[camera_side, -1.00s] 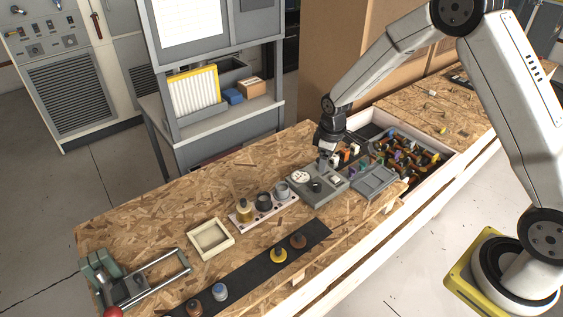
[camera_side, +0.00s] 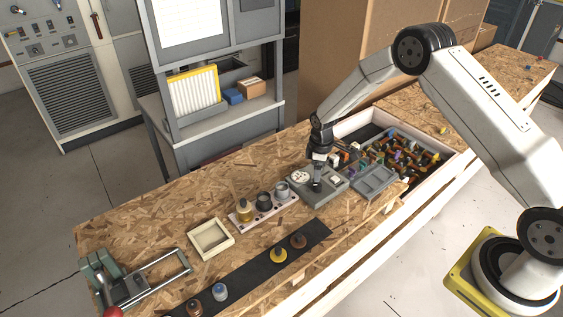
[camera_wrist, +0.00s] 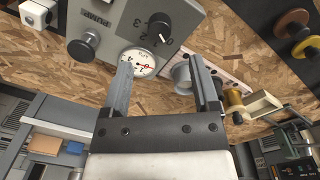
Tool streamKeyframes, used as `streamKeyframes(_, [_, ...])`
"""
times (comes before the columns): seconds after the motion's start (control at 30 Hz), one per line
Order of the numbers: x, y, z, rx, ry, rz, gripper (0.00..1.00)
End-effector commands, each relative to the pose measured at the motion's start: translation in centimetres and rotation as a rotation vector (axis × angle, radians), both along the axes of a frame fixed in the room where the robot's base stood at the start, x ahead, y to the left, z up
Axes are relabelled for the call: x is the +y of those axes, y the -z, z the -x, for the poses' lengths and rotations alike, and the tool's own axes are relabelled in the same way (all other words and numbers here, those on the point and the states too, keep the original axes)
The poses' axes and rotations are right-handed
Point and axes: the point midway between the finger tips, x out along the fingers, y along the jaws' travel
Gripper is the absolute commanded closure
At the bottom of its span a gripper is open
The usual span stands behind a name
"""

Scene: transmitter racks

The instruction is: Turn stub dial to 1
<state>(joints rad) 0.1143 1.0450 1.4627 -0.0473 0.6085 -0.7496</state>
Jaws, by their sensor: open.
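The grey panel (camera_side: 325,196) lies on the wooden bench; it also shows in the wrist view (camera_wrist: 115,35). In the wrist view a dark round dial (camera_wrist: 160,24) stands on it with small numbers around it, seen upside down. I cannot tell which number it points to. A white round gauge (camera_wrist: 144,65) with a red mark and a second dark knob (camera_wrist: 83,47) are on the same panel.
A pale strip (camera_side: 262,208) with several cylindrical parts stands left of the panel. A grey tray (camera_side: 374,182) lies close on its right, beside a box of coloured parts (camera_side: 405,155). A black mat (camera_side: 250,272) bears several knobs. A cream frame (camera_side: 211,239) lies farther left.

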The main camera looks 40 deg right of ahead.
Motion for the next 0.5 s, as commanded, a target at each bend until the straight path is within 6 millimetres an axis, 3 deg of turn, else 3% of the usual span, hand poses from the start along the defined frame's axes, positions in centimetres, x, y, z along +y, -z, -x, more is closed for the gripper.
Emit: streamKeyframes(0.5, [-0.2, 5.3, -0.1, -0.001, 0.001, 0.001, 0.22])
